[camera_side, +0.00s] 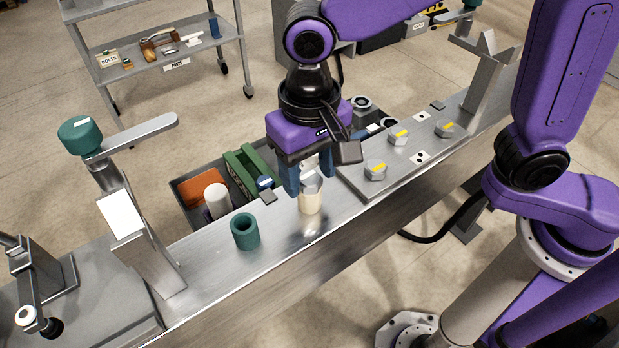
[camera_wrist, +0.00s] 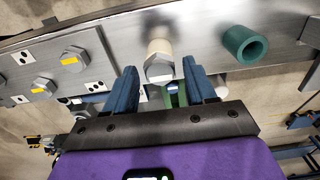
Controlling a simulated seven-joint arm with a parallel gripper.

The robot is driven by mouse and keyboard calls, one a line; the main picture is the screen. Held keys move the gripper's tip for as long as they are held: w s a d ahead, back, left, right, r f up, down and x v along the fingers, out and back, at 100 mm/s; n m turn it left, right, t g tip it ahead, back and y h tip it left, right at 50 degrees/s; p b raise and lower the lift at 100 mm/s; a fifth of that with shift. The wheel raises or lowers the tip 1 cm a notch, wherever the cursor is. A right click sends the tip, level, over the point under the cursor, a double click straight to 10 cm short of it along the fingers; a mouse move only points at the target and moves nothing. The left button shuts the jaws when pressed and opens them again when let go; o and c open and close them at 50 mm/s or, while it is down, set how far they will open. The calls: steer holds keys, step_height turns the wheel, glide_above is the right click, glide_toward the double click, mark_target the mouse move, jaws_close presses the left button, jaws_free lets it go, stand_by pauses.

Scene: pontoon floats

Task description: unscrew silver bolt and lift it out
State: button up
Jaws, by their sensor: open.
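A silver hex-headed bolt (camera_side: 311,186) stands upright on a cream cylinder (camera_side: 310,204) on the metal beam. In the wrist view the bolt's head (camera_wrist: 160,70) carries a white mark and shows between the fingertips, with the cream cylinder (camera_wrist: 158,46) behind it. My gripper (camera_side: 311,181) is open and points down at the bolt, one blue finger on each side of the head in the picture. The fingers (camera_wrist: 160,64) stand apart from the head; I cannot tell how far down they reach beside it.
A green hollow cylinder (camera_side: 245,231) stands left of the bolt on the beam. To the right, a raised plate (camera_side: 396,174) carries grey hex bolts with yellow marks (camera_side: 375,170). Behind the beam is a tray with a green block (camera_side: 240,172) and a white cylinder (camera_side: 217,199).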

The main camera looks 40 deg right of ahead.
steer(key=m, duration=1.8)
steer(key=shift+m, duration=0.4)
steer(key=m, duration=0.5)
steer(key=shift+c, duration=0.3)
steer(key=c, duration=0.8)
steer(key=n, duration=1.1)
steer(key=shift+n, duration=0.4)
